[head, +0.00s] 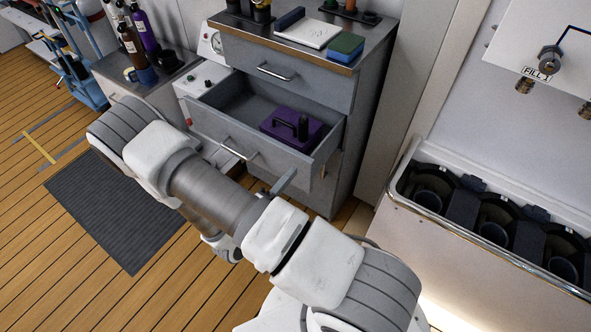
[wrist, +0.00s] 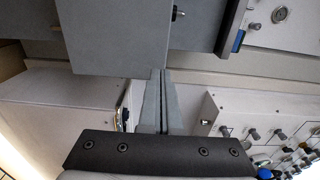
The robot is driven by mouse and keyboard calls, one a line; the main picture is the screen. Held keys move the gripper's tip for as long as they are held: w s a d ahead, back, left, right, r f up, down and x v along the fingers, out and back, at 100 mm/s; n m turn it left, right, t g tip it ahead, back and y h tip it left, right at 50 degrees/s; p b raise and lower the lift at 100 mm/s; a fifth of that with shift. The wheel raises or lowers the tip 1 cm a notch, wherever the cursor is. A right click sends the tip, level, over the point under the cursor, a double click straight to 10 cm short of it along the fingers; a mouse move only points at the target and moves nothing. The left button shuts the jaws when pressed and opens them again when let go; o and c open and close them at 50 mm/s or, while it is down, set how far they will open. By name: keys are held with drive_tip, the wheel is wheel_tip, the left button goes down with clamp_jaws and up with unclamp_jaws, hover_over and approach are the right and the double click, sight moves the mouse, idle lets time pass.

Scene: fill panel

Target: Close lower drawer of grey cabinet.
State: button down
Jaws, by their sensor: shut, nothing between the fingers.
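The grey cabinet (head: 345,110) stands at the centre of the head view. Its lower drawer (head: 205,125) is pulled well out, with a bar handle (head: 238,150) on its front. A purple block with a black handle (head: 283,133) lies inside it. My gripper (head: 287,178) is shut and empty, low by the right part of the drawer front; my arm hides part of the area below. In the wrist view my gripper (wrist: 161,74) has its fingers together, tips at the edge of a grey panel (wrist: 110,35) that looks like the drawer front. I cannot tell whether they touch it.
The upper drawer (head: 300,80) is shut. A white book and a green-blue sponge (head: 346,44) lie on top. A white trough with dark holders (head: 470,225) stands at the right. A dark mat (head: 115,205) lies on the wooden floor at the left.

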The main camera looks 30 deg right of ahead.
sight(302, 161)
drive_tip(key=shift+x, duration=1.55)
drive_tip(key=shift+w, duration=0.1)
drive_tip(key=shift+w+d, duration=0.1)
drive_tip(key=shift+d, duration=0.2)
drive_tip(key=p+x, duration=0.1)
drive_tip(key=x, duration=1.9)
drive_tip(key=shift+w+d+p, duration=0.2)
drive_tip(key=shift+d+p, duration=0.05)
drive_tip(key=shift+p, duration=0.1)
drive_tip(key=shift+r, duration=0.2)
